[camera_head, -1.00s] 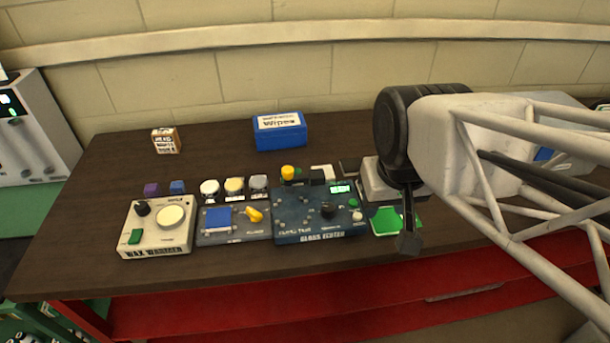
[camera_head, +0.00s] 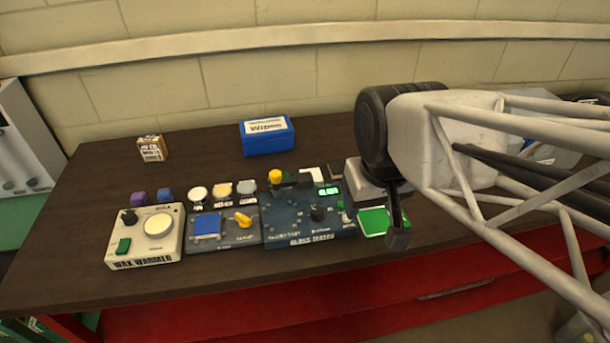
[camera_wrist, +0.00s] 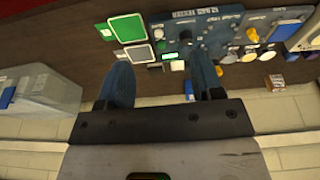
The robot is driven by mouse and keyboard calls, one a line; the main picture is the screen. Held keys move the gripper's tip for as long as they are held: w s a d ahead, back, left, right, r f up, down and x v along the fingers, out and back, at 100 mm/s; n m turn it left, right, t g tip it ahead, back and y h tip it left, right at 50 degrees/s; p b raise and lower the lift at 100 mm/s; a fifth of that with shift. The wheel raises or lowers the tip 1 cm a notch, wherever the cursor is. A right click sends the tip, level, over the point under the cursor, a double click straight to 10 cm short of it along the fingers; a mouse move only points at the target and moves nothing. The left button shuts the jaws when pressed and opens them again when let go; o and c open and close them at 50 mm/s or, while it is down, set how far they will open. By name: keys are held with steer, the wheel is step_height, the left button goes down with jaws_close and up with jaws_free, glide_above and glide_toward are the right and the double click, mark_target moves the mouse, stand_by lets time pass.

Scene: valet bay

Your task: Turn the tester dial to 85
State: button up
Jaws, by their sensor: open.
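The gloss tester (camera_head: 285,222) is a dark blue box on the bench with a black dial (camera_head: 318,213) on its top and a lit green display (camera_head: 328,190). The number on the display is too small to read. In the wrist view the dial (camera_wrist: 186,37) and display (camera_wrist: 168,56) show upside down, beyond the fingertips. My gripper (camera_head: 397,238) is to the right of the tester, over the side of the green pad, apart from the dial. In the wrist view its two fingers (camera_wrist: 160,65) are spread apart with nothing between them.
Left of the tester are a panel with a yellow lever (camera_head: 243,219) and the cream wax warmer (camera_head: 147,240). The green pad (camera_head: 372,221) lies to its right. A yellow knob (camera_head: 275,176) and several small jars stand behind. A blue wipes box (camera_head: 267,143) is farther back.

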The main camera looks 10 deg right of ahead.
steer(key=w+a+f+n+g, duration=0.2)
steer(key=w+f+n, duration=0.2)
steer(key=w+n, duration=0.4)
steer(key=n, duration=0.5)
glide_above(317, 210)
steer(key=shift+g, duration=0.3)
step_height(317, 210, down, 6)
steer(key=shift+r, duration=0.2)
steer(key=shift+f, duration=0.1)
steer(key=shift+f, duration=3.75)
steer(key=c, duration=0.9)
